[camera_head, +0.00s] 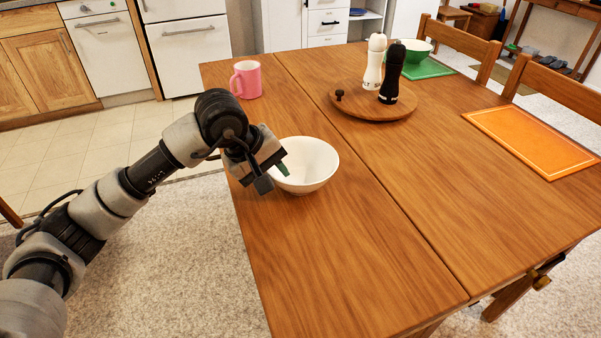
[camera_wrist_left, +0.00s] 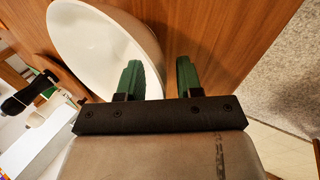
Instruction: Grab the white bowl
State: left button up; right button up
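The white bowl (camera_head: 316,158) stands upright on the wooden table near its left edge. My left gripper (camera_head: 274,177) is at the bowl's near-left rim. One green fingertip shows over the inside of the bowl and the other finger is outside. In the left wrist view the two green fingers (camera_wrist_left: 160,80) are apart, with the bowl's wall (camera_wrist_left: 151,45) partly between them. I see no clear contact with the wall. My right gripper is not in view.
A pink mug (camera_head: 248,80) stands on the table (camera_head: 345,255) beyond the bowl. A round wooden tray (camera_head: 350,106) holds a white mill (camera_head: 374,65) and a black mill (camera_head: 391,75). A green bowl (camera_head: 415,50) and an orange mat (camera_head: 530,140) are farther right. The table's front is clear.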

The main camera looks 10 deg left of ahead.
pick_arm(q)
grip_shut()
jog(key=shift+r, duration=0.15)
dwell(0.4)
